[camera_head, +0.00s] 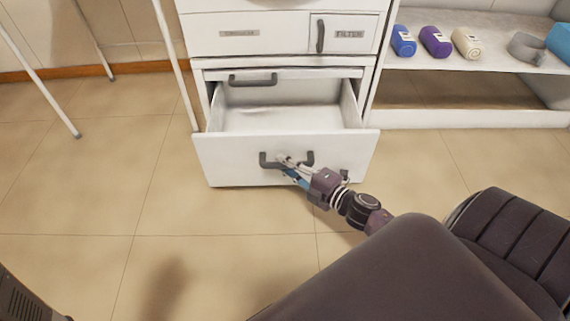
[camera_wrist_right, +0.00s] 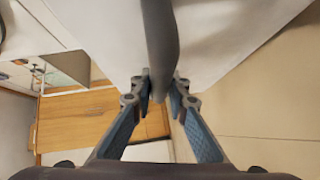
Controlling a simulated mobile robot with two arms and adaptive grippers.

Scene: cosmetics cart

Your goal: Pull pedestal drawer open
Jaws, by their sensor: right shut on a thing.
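The white pedestal drawer (camera_head: 220,160) is the lowest one and stands pulled out in the head view, its empty inside showing. Its dark bar handle (camera_head: 268,162) is on the front panel. My right gripper (camera_head: 285,163) is at the handle, shut on it. In the right wrist view the handle (camera_wrist_right: 160,45) runs between the fingertips of the right gripper (camera_wrist_right: 161,82), with the white drawer front (camera_wrist_right: 235,40) behind. My left gripper is not in view.
Above is a shut drawer with its own dark handle (camera_head: 252,79) and a panel labelled FILTER (camera_head: 349,34). Thin white legs stand at the left. The tiled floor (camera_head: 240,250) before the drawer is clear.

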